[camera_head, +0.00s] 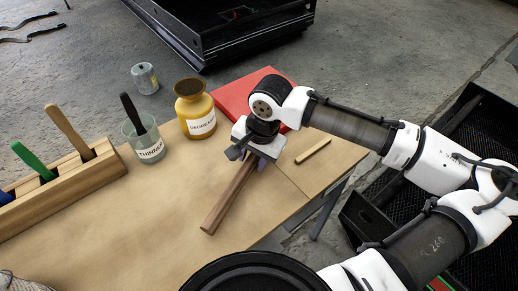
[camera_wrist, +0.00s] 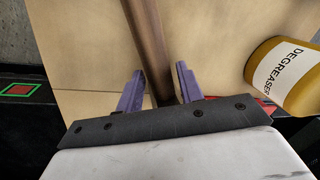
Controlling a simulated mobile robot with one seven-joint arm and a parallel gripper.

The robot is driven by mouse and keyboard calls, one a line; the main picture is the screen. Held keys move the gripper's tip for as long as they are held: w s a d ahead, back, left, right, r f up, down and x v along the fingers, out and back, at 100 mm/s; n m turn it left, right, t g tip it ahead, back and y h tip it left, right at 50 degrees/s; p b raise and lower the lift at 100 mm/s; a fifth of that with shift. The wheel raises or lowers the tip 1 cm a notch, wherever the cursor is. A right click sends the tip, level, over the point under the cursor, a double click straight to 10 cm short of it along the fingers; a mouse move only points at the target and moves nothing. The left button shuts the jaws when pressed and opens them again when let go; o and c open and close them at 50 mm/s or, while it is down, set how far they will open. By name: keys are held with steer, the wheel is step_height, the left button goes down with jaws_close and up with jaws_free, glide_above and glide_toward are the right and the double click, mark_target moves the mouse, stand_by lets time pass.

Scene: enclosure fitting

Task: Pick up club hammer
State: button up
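The club hammer's long brown wooden handle (camera_head: 228,203) lies diagonally on the tan tabletop in the head view, its free end toward the front. Its head cannot be made out; my gripper and wrist cover that end. My gripper (camera_head: 257,164) is over the handle's far part, pointing down. In the wrist view, the handle (camera_wrist: 148,45) runs between the two purple fingers of my gripper (camera_wrist: 160,78). The fingers stand apart on either side of the handle, with a narrow gap showing on the right. The handle appears to rest on the table.
A yellow degreaser jar (camera_head: 195,110), a thinner glass with a brush (camera_head: 146,143) and a metal can (camera_head: 145,78) stand behind left. A red flat object (camera_head: 236,92) lies behind my gripper. A wooden tool rack (camera_head: 70,188) is left, a small wooden stick (camera_head: 313,151) right.

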jaws_close()
steer(key=shift+r, duration=0.1)
steer(key=shift+w, duration=0.1)
